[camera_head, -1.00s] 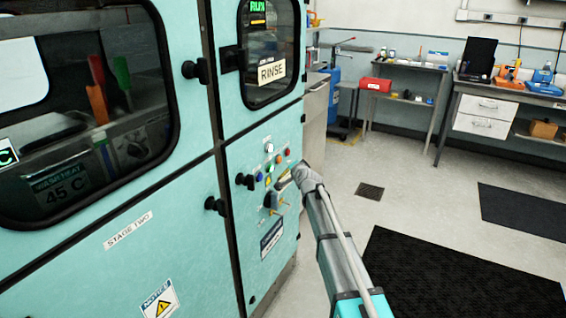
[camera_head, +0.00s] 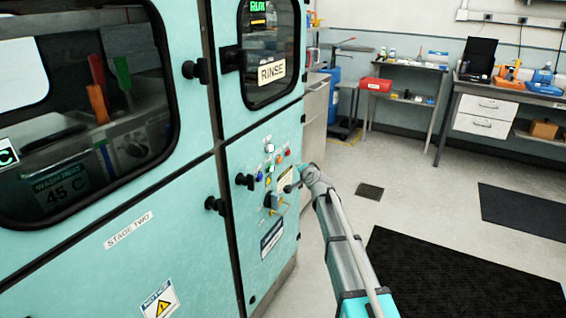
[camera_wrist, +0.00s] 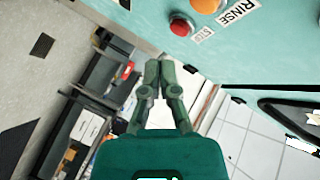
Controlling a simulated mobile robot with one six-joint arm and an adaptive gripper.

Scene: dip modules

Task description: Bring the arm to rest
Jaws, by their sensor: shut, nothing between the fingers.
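My gripper shows in the wrist view (camera_wrist: 158,72) with its two fingers together and nothing between them. In the head view the gripper (camera_head: 289,187) is small, at the end of my arm, in front of the teal machine's control panel (camera_head: 246,211). In the wrist view a red button (camera_wrist: 181,26) and an orange one (camera_wrist: 207,4) lie on the teal panel beyond the fingertips, beside a RINSE label (camera_wrist: 238,11). The fingertips appear close to the panel's edge; I cannot tell the exact gap.
The teal machine (camera_head: 110,250) fills the left, with black knobs (camera_head: 214,205) standing out. Black mats (camera_head: 450,285) lie on the open floor at right. A workbench with white drawers (camera_head: 483,117) and a shelf table with a red box (camera_head: 375,84) stand at the back.

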